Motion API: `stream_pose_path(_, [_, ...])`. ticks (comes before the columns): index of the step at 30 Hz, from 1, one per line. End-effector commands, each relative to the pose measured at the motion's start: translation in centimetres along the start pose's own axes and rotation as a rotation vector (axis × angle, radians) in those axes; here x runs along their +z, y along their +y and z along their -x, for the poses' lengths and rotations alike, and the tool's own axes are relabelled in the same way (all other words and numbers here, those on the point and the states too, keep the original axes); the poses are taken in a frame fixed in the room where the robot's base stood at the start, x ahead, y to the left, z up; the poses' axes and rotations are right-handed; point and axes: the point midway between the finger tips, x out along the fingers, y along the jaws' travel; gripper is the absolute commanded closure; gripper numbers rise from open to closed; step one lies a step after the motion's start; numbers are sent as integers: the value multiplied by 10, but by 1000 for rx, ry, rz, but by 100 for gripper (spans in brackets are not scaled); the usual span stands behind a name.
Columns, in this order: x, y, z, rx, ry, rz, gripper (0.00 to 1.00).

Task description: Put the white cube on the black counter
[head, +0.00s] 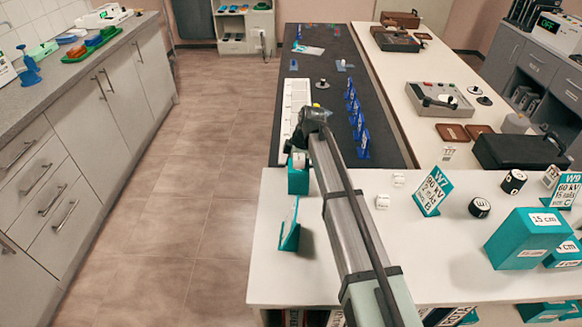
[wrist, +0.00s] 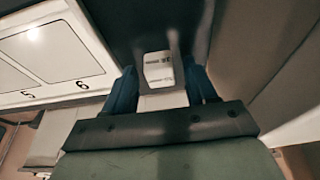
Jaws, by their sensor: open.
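A small white cube (wrist: 158,70) with dark print sits between the two blue fingers of my gripper (wrist: 160,88) in the wrist view. There is a gap on each side, so the gripper is open around it. Dark surface shows behind it. In the head view my gripper (head: 293,146) is at the near left corner of the black counter (head: 325,97), partly hidden by my arm. A small white face (head: 298,160) shows just under it, above a teal block; I cannot tell if this is the same cube or what bears it.
Two white cubes (head: 382,201) lie on the white table (head: 340,260), near a teal W7 sign (head: 432,191) and black cylinders. A white numbered strip (head: 296,100) lines the counter's left edge. Blue stands (head: 357,125) are to its right. The counter's middle has free room.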

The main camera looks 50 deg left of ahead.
Motion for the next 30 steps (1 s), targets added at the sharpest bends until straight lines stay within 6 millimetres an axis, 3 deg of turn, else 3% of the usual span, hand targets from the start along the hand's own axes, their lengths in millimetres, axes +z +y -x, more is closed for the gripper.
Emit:
stream_pose_path(7, [-1,0,16,1,0,0,44])
stream_pose_path(21, [-1,0,99,1,0,0,44])
stream_pose_path(30, [-1,0,121,-1,0,0,44])
